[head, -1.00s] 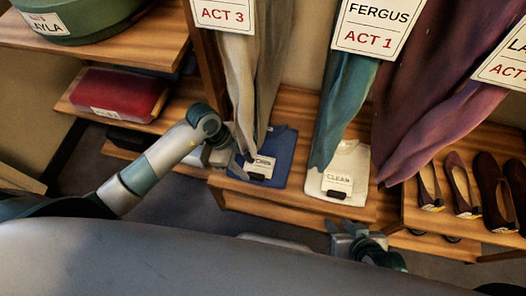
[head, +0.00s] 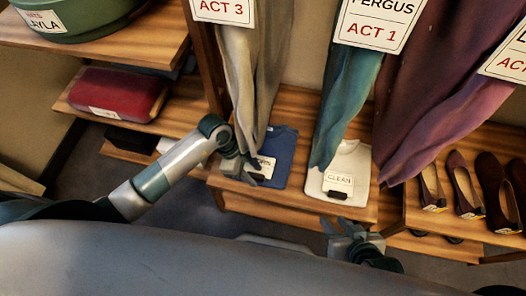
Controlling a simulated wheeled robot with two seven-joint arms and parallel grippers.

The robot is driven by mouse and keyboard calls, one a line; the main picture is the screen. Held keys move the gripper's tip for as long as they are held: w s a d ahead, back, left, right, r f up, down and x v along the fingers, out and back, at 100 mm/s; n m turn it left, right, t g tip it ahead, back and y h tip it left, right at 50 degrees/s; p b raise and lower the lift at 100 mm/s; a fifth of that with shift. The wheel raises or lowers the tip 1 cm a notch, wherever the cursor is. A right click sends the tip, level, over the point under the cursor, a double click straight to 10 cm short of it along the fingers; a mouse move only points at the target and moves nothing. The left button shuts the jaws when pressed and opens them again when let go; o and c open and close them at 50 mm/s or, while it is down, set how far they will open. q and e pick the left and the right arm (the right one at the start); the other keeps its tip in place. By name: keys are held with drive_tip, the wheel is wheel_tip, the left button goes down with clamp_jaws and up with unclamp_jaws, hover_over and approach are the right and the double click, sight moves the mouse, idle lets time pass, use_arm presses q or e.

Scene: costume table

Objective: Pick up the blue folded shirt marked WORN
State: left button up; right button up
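The blue folded shirt (head: 283,160) lies on the wooden shelf below the hanging costumes. Its white label is mostly covered by my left gripper (head: 256,173), so the word on it is not readable now. My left gripper is over the shirt's front left part, at the label and the dark tab below it. Whether its fingers are closed on the tab is too small to tell. The white folded shirt marked CLEAN (head: 350,165) lies to the right, with its own dark tab. My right gripper (head: 336,223) is open and empty, in front of the shelf's edge.
Hanging grey (head: 247,80), teal (head: 343,110) and purple (head: 440,90) costumes with name cards drop close behind the shirts. Brown shoes (head: 463,185) stand at the right. A red folded item (head: 117,93) and a green round box (head: 75,20) sit on shelves at the left.

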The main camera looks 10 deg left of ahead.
drive_tip(key=shift+f, duration=0.1)
use_arm(q)
clamp_jaws()
use_arm(e)
drive_tip(key=shift+w+d, duration=0.1)
drive_tip(key=shift+w, duration=0.1)
use_arm(q)
drive_tip(key=shift+r, duration=0.15)
